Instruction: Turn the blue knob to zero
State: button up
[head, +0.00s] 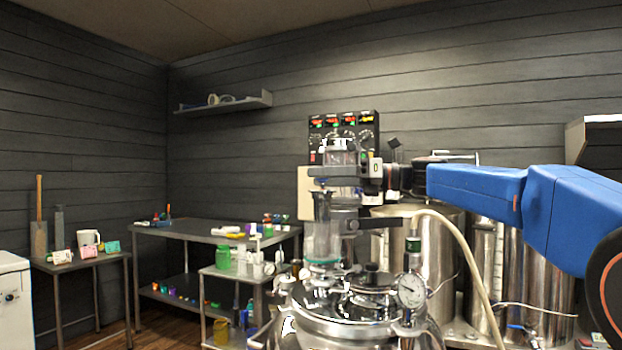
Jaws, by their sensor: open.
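A black control box (343,125) with several lit red, green and yellow displays and pale dials stands against the back wall. I cannot make out a blue knob on it for sure; its lower part is hidden behind glassware and my gripper. My gripper (335,197) is in front of the box, at the end of the blue arm that reaches in from the right. Its two fingers stand apart, one above the other in the picture, with clear glassware showing around them. I cannot tell whether they touch anything.
A steel vessel (345,325) with glass column, pressure gauge (411,290) and pale hose (460,255) fills the front middle. Steel tanks (525,270) stand behind my arm. A cluttered metal table (190,232) and a small side table (85,263) are at left. A wall shelf (222,105) hangs above.

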jog(key=s+d, duration=0.2)
jog(key=d, duration=1.1)
jog(key=shift+s, duration=0.15)
jog(key=shift+d, duration=0.1)
jog(key=shift+c, duration=0.3)
